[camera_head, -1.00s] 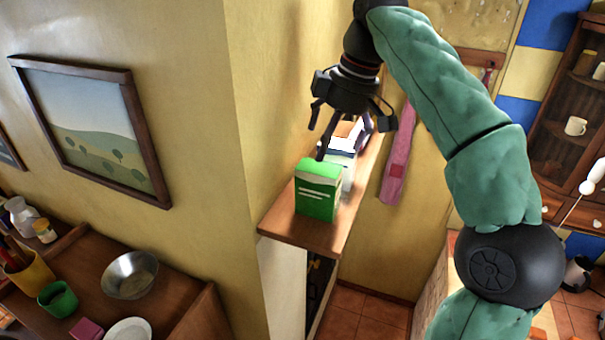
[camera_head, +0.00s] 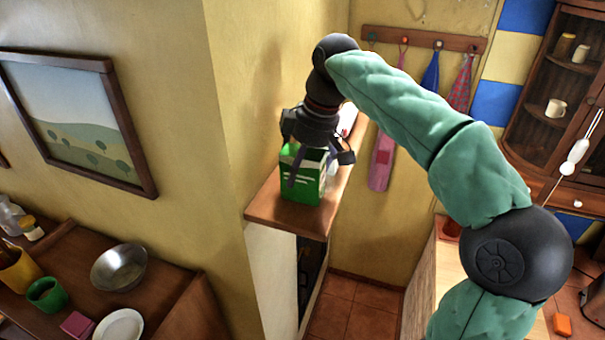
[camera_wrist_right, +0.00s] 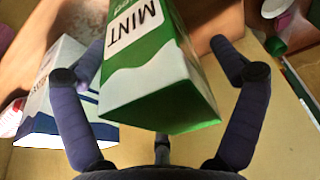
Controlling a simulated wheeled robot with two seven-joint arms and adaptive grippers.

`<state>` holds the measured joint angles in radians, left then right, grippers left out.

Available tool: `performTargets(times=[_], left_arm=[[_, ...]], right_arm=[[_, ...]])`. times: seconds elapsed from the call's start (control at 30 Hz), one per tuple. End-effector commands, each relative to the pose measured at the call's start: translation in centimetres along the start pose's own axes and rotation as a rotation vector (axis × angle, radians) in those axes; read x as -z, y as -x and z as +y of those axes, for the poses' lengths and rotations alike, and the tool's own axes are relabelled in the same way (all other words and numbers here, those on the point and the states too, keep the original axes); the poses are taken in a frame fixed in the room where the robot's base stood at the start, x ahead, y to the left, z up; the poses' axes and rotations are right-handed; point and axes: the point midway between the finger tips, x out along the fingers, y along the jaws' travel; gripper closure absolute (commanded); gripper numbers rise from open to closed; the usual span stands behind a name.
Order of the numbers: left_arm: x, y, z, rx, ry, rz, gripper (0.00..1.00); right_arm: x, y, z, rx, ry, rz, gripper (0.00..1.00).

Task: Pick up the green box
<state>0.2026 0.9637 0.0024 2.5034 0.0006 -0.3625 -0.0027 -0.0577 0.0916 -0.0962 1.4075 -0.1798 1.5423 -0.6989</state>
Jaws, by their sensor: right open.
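The green box (camera_head: 300,190) stands upright near the front end of a narrow wooden shelf (camera_head: 262,215). In the right wrist view the box (camera_wrist_right: 160,85) shows green and white sides and the word MINT. My right gripper (camera_head: 311,172) is over the box from above, with its fingers reaching down around it. In the wrist view its fingers are spread on either side of the box, with gaps visible. The gripper hides the box's upper part in the head view. My left gripper is not in view.
A white and blue carton (camera_wrist_right: 60,100) stands close beside the box, near one finger. The yellow wall (camera_head: 225,110) rises along the shelf's left side. A lower counter at left holds a metal bowl (camera_head: 119,268) and a green cup (camera_head: 47,293).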

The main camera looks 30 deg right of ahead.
Motion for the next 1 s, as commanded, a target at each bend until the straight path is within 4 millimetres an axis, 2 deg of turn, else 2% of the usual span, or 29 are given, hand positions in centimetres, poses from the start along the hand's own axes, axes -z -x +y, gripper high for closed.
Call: performTargets(times=[0.17,0.4,0.8,1.0], left_arm=[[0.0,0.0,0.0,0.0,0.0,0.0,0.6],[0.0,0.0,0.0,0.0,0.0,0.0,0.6],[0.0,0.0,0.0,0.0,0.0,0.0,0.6],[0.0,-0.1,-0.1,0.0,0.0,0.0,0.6]], right_arm=[[0.0,0.1,0.0,-0.001,0.0,0.001,0.05],[0.0,0.1,0.0,-0.001,0.0,0.001,0.67],[0.0,0.1,0.0,0.0,0.0,-0.001,0.67],[0.4,1.1,0.0,-0.002,0.0,0.002,0.68]])
